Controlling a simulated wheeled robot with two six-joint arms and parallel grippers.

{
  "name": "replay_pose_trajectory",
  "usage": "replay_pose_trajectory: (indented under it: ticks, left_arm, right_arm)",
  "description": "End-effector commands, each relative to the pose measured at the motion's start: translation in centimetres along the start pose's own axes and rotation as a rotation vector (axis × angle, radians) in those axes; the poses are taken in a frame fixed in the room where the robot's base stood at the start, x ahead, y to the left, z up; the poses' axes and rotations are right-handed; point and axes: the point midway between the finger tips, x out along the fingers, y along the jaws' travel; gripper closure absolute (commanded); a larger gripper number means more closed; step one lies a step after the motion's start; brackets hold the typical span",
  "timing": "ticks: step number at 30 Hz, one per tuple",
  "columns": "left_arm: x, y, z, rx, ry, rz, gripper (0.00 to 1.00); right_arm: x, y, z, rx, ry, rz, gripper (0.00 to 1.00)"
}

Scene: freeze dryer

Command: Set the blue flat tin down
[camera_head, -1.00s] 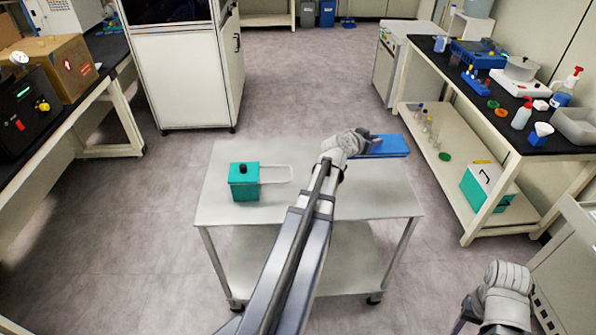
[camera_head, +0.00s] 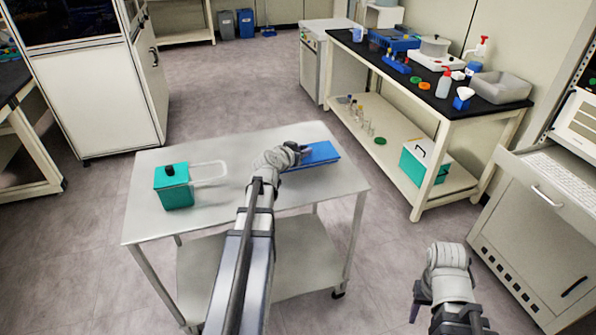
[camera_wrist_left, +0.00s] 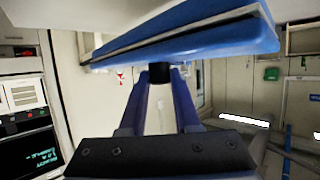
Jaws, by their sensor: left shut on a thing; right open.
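The blue flat tin (camera_head: 320,154) is at the far right part of the grey cart top (camera_head: 240,190). My left gripper (camera_head: 298,156) is shut on its near left edge. In the left wrist view the tin (camera_wrist_left: 200,38) spans the upper part of the picture, with the gripper fingers (camera_wrist_left: 160,78) meeting at its edge. I cannot tell whether the tin touches the cart top. My right gripper (camera_head: 416,302) is open and empty, low at the right, away from the cart.
The cart top in front of the tin is clear. A black-topped bench (camera_head: 400,75) with lab items stands to the right, a drawer cabinet (camera_head: 540,215) nearer.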

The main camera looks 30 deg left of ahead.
Motion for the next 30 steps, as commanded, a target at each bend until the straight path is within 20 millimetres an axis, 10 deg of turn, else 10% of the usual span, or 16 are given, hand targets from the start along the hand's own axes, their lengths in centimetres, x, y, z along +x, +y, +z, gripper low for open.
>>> replay_pose_trajectory:
  ticks: [30]
  left_arm:
    - [2.0, 0.0, 4.8, -0.001, 0.001, 0.0, 1.0]
  right_arm:
    - [5.2, -0.5, -0.3, 0.0, 0.0, 0.0, 0.5]
